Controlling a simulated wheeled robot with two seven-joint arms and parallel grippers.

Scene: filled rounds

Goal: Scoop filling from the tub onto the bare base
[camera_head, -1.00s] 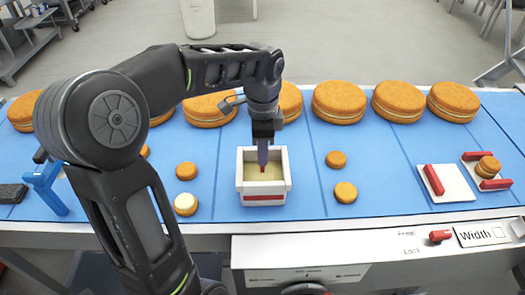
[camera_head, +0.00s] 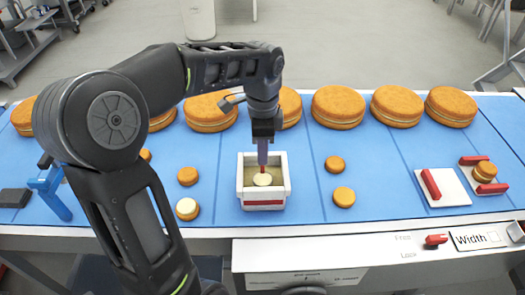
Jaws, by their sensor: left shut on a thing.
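My left gripper (camera_head: 263,134) points straight down over the white tub (camera_head: 263,202) and is shut on a tool with a purple-grey handle (camera_head: 262,154) and a red lower part. A pale cream blob of filling (camera_head: 262,180) shows at the tool's lower end, inside the tub's opening. The tub has a red stripe on its front. A small round with a pale top (camera_head: 187,208) lies left of the tub. Small brown rounds (camera_head: 187,176) lie behind it and right of the tub (camera_head: 344,197). I cannot tell which is the bare base. My right gripper is not in view.
Large filled rounds (camera_head: 338,106) stand in a row along the back of the blue belt (camera_head: 400,165). White plates with red bars (camera_head: 450,187) lie at the right, one bearing a small filled round (camera_head: 482,172). A blue stand (camera_head: 48,189) is at the left.

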